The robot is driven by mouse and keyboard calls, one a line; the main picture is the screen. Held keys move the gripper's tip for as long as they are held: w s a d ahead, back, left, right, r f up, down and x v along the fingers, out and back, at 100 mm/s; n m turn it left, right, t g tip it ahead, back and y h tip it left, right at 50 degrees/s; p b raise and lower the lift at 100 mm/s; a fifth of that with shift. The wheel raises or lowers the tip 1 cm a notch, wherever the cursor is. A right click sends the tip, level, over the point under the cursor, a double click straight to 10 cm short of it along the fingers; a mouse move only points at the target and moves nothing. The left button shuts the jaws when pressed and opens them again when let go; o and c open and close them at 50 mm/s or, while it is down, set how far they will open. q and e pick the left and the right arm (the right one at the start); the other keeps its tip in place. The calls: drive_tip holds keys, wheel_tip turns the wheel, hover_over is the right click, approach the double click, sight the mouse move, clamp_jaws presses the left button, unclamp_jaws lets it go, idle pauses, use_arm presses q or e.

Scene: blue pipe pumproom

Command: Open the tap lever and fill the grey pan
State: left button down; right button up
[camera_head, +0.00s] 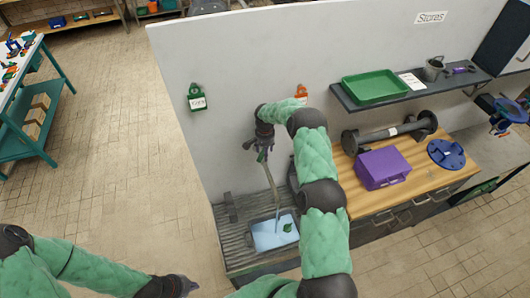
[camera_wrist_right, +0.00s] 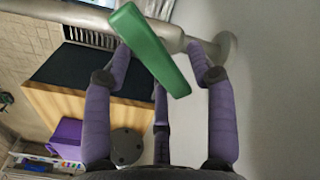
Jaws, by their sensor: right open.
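My right gripper (camera_head: 262,142) is at the tap by the wall. In the right wrist view, its purple fingers (camera_wrist_right: 160,85) are spread, with the green tap lever (camera_wrist_right: 152,50) between and in front of them. I cannot tell if they touch it. The pale tap pipe (camera_wrist_right: 190,38) runs behind the lever. In the head view, the tap spout (camera_head: 270,183) slopes down to the sink (camera_head: 252,238), whose inside looks pale blue. My left gripper (camera_head: 182,285) is low at the left, empty-looking, its opening unclear. I cannot identify the grey pan for certain; my right arm hides part of the sink area.
A green leaf-like piece (camera_head: 288,228) shows in the sink. To the right are a purple box (camera_head: 382,168), a blue disc (camera_head: 446,153) and a dark flanged pipe (camera_head: 390,133). A shelf above holds a green tray (camera_head: 375,87) and grey pot (camera_head: 433,68).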

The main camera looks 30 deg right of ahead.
wheel_tip(320, 180, up, 11)
idle(0.4)
drive_tip(key=shift+r, duration=0.1)
idle(3.6)
